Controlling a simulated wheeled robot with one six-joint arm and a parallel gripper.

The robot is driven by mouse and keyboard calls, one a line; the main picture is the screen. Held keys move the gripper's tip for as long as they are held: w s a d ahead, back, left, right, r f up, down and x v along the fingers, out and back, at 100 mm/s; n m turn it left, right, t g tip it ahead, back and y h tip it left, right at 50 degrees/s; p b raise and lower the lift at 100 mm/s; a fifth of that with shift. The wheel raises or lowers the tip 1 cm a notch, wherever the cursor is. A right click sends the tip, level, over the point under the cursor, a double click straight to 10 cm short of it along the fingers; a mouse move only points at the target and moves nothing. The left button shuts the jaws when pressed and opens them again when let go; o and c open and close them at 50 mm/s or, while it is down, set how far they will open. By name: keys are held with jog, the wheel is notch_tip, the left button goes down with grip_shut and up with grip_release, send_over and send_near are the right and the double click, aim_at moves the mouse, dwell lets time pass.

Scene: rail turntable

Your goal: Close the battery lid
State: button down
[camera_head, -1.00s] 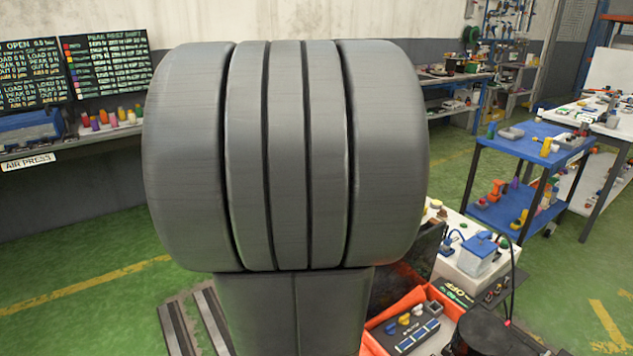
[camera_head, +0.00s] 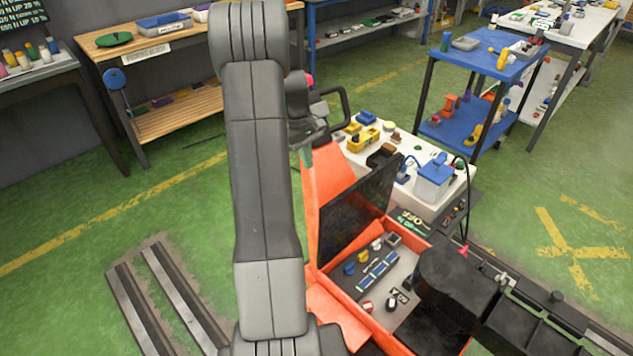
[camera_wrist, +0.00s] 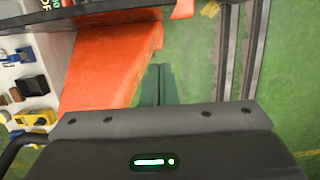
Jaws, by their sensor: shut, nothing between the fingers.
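A dark upright panel, which looks like the battery lid (camera_head: 357,212), stands open along the back left edge of an orange bay (camera_head: 345,318). Inside the bay a grey panel (camera_head: 392,290) carries blue cells and small coloured knobs. My gripper is shut and empty; its fingers (camera_wrist: 160,87) point down over green floor beside an orange surface in the wrist view. In the head view my wrist is behind and left of the lid, partly hidden by my arm. The gripper appears apart from the lid.
A white bench (camera_head: 440,205) with a blue-and-white box (camera_head: 434,180) and yellow parts stands behind the lid. A blue cart (camera_head: 480,65) is farther back. Rails (camera_head: 165,300) run along the floor at left. Open green floor lies left of my arm.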

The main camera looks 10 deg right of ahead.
jog(key=s+d+f+p, duration=0.1)
jog(key=s+d+f, duration=0.2)
jog(key=f, duration=0.6)
jog(key=shift+s+f, duration=0.2)
jog(key=shift+s, duration=0.9)
